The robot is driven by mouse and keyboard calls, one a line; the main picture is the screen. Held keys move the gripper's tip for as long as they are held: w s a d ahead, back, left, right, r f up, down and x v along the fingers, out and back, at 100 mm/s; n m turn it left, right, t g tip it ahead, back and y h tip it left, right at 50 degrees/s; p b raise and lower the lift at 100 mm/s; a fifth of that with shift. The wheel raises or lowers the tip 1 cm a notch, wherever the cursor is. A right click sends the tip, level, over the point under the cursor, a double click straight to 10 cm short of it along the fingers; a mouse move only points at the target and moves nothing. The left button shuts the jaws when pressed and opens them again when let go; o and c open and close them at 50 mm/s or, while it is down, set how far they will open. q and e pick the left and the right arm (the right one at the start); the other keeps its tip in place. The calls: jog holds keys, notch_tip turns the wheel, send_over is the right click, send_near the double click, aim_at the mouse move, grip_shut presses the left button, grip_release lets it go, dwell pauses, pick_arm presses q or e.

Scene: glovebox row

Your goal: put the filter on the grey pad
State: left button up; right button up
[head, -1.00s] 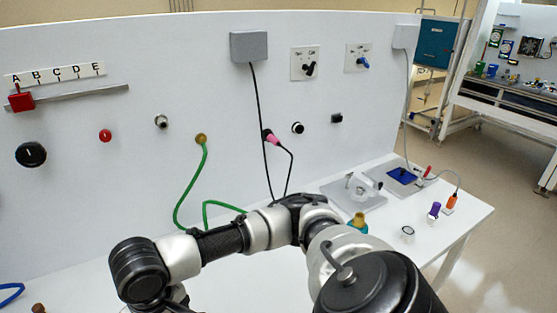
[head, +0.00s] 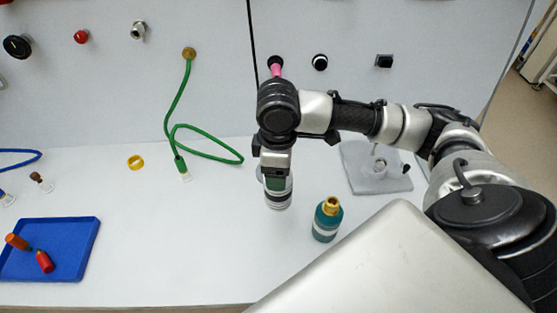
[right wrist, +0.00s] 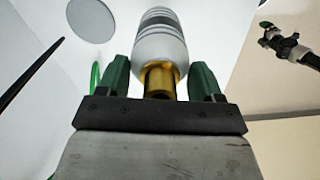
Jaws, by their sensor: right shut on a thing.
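The filter (head: 278,200) is a pale cylinder with dark rings and a brass stem. My right gripper (head: 277,181) is shut on it and points it down over the white table. In the right wrist view, the green fingers (right wrist: 160,82) flank the brass stem, and the filter's pale body (right wrist: 159,43) extends beyond them. A round grey disc, apparently the grey pad (right wrist: 91,19), shows bare beside the filter. In the head view it is mostly hidden behind the gripper.
A teal bottle with a gold cap (head: 327,219) stands close to the right of the filter. A green hose (head: 205,155) and yellow ring (head: 135,162) lie left. A blue tray (head: 50,250) is at front left, and a grey plate (head: 378,172) at right. Table between tray and filter is clear.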

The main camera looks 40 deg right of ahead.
jog(key=w+d+r+n+p, duration=0.2)
jog(key=d+r+n, duration=0.2)
jog(key=d+n, duration=0.5)
pick_arm(q)
jog(key=r+p, duration=0.2)
jog(key=r, duration=0.1)
jog(key=r+p, duration=0.1)
jog(key=r, duration=0.1)
jog(key=shift+w+a+r, duration=0.15)
jog(key=shift+a+r, duration=0.1)
pick_arm(e)
jog(key=w+a+f+n, duration=0.1)
jog(key=w+f+n, duration=0.1)
jog(key=w+f, duration=0.9)
jog(key=shift+a, duration=0.35)
jog(key=shift+f, duration=0.15)
jog(key=o, duration=1.3)
jog(key=shift+o, duration=0.2)
